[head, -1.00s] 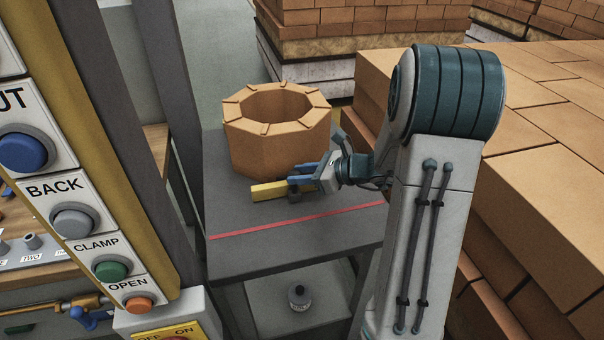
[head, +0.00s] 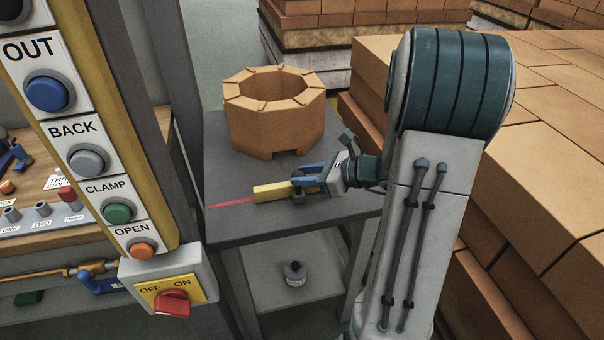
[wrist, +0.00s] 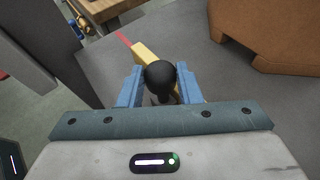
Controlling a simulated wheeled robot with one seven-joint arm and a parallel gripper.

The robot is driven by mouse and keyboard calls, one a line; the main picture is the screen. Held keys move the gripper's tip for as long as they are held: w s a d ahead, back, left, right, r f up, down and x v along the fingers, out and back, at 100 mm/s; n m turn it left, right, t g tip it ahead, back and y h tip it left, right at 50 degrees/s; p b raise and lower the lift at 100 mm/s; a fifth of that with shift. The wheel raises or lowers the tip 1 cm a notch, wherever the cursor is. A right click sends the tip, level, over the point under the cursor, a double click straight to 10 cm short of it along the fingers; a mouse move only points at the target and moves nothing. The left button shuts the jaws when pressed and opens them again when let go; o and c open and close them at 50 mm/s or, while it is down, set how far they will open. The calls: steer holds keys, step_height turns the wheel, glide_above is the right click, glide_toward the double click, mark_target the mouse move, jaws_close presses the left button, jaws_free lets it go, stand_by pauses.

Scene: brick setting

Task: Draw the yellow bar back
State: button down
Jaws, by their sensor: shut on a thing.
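My gripper (head: 302,187) is shut on the bar's right part. In the wrist view, the blue fingers (wrist: 159,75) sit either side of a round black knob (wrist: 161,74), with the yellow bar (wrist: 143,52) reaching out beyond it. The tan brick ring (head: 272,125) stands upright behind the bar, with a clear gap between them. A dark notch shows at the ring's lower front edge.
A panel at left carries OUT, BACK, CLAMP and OPEN buttons, with a red rotary switch (head: 173,302) below. Stacked bricks (head: 545,130) stand close at right. A small bottle (head: 295,273) sits on the lower shelf. Bare tabletop shows left of the ring.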

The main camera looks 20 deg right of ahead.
steer(key=c, duration=1.3)
jaws_free()
steer(key=shift+s, duration=0.25)
steer(key=shift+s+d, duration=0.1)
steer(key=v, duration=1.3)
steer(key=shift+s+d+r, duration=0.1)
steer(key=shift+d+r, duration=0.1)
steer(key=shift+d, duration=0.05)
